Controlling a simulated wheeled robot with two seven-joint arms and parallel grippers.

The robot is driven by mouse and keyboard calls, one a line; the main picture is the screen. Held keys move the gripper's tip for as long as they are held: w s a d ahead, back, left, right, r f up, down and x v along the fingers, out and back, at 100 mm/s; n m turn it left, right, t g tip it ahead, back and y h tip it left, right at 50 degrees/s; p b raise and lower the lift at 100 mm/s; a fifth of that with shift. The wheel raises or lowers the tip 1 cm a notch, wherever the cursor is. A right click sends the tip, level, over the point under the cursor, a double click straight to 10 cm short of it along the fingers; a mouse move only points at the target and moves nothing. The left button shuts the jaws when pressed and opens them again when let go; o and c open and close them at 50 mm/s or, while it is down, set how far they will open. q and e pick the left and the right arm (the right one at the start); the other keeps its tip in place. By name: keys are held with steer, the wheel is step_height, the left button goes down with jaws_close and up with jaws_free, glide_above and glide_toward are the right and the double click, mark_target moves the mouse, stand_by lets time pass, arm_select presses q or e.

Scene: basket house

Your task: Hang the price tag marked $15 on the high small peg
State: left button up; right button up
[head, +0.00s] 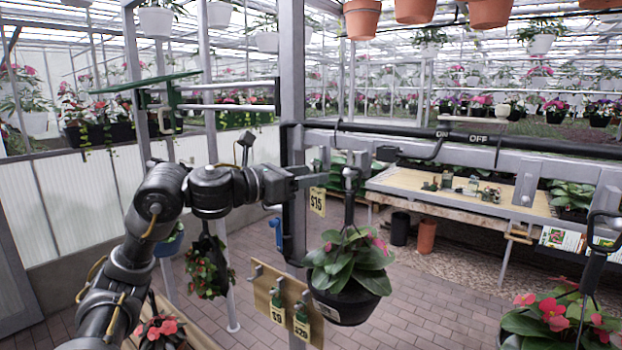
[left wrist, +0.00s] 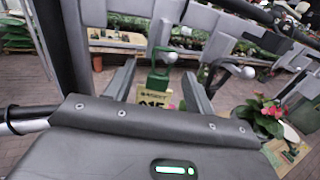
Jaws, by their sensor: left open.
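The price tag marked $15 (head: 317,201) hangs upright below my left gripper (head: 313,172) in the head view. In the left wrist view the tag's green top (left wrist: 157,84) shows between the spread fingers of the left gripper (left wrist: 159,70). The tag appears to hang at a small round-ended peg (left wrist: 168,57) on the grey beam; the exact contact is hard to see. The left gripper is open around the tag, with gaps at both sides. The tag's lower part is hidden by the gripper body in the wrist view. My right gripper is not in view.
A wooden board (head: 262,283) below holds tags marked $9 (head: 278,310) and $20 (head: 301,325). A potted plant (head: 345,302) hangs just right of the $15 tag from a black hook. A grey post (head: 291,90) stands close to the gripper. A table (head: 480,202) stands behind.

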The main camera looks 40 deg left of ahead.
arm_select(q)
steer(key=b+v, duration=0.6)
steer(key=v, duration=0.3)
steer(key=shift+s, duration=0.3)
steer(key=shift+a, duration=0.1)
